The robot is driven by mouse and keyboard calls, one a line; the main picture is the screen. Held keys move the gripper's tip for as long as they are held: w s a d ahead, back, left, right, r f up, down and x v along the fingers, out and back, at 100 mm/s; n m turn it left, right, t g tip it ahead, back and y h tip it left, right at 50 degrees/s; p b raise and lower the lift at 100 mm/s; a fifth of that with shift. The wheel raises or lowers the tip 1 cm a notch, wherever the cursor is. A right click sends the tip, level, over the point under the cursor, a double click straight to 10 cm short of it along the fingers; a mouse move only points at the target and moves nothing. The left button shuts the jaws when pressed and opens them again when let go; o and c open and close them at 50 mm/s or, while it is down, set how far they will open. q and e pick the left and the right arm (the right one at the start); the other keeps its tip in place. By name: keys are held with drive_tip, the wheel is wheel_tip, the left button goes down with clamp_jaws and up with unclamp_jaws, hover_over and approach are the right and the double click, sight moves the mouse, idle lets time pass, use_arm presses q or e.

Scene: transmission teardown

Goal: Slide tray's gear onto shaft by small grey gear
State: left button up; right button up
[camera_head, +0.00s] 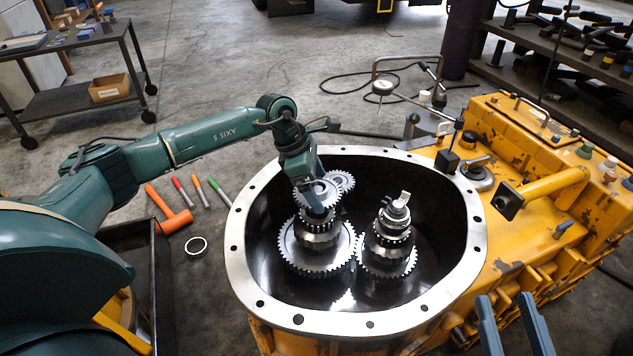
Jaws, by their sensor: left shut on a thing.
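My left gripper (312,178) reaches down into the round housing and is shut on a grey toothed gear (318,194). The held gear is at the top of the left gear stack (318,238); I cannot tell whether it is around the shaft or just above it. A small grey gear (343,182) sits right beside it, partly hidden. The shaft under the held gear is hidden. The dark tray (153,265) stands left of the housing, partly covered by my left arm. My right gripper (505,296) is at the bottom right, open and empty, away from the gears.
The housing's bolted rim (236,248) surrounds the gears. A second gear stack (388,245) stands to the right inside it. An orange mallet (176,221), several markers and a metal ring (196,246) lie on the floor. A dial gauge stand (383,88) is behind the housing.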

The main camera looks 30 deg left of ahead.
use_arm(q)
drive_tip(key=shift+f+b, duration=1.35)
drive_tip(key=shift+f, duration=0.7)
drive_tip(key=o, duration=1.2)
drive_tip(key=shift+f, duration=0.1)
